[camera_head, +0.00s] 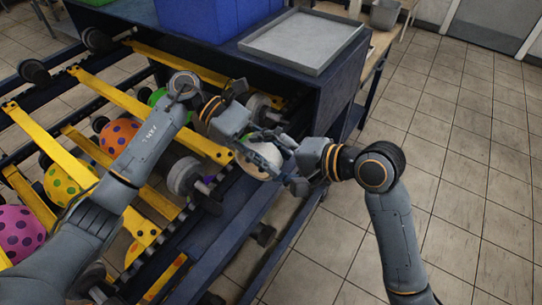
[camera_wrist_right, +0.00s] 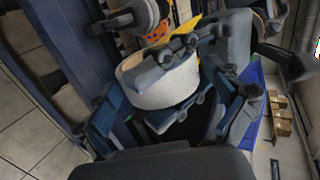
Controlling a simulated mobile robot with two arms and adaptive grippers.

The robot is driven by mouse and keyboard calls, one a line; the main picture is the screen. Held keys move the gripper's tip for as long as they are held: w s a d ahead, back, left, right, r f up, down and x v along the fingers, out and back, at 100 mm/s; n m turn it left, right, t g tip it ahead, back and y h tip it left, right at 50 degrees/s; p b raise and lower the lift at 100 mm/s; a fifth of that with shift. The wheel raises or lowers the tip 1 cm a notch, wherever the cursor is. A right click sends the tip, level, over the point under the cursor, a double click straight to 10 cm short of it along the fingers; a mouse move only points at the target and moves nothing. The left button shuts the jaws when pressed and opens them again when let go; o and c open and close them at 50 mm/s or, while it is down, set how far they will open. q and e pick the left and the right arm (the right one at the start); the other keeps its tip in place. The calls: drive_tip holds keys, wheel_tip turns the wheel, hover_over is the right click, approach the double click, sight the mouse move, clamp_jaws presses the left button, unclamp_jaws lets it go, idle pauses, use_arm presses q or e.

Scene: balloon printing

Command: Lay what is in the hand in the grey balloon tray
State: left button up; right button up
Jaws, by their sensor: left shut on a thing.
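The grey balloon tray (camera_head: 304,42) lies flat and empty on top of the dark blue machine, at the upper middle of the head view. My right gripper (camera_head: 284,166) comes from the right with fingers spread on either side of the balloon. Whether the right fingers touch it is hard to tell.
A blue bin (camera_head: 215,18) stands left of the tray. Yellow bars (camera_head: 130,101) and rollers with spotted balloons, such as an orange one (camera_head: 118,137), fill the left side. A grey container (camera_head: 385,13) stands on a bench behind. The tiled floor at right is clear.

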drive_tip(key=c, duration=0.6)
use_arm(q)
drive_tip(key=o, duration=1.3)
use_arm(e)
drive_tip(key=shift+c, duration=0.2)
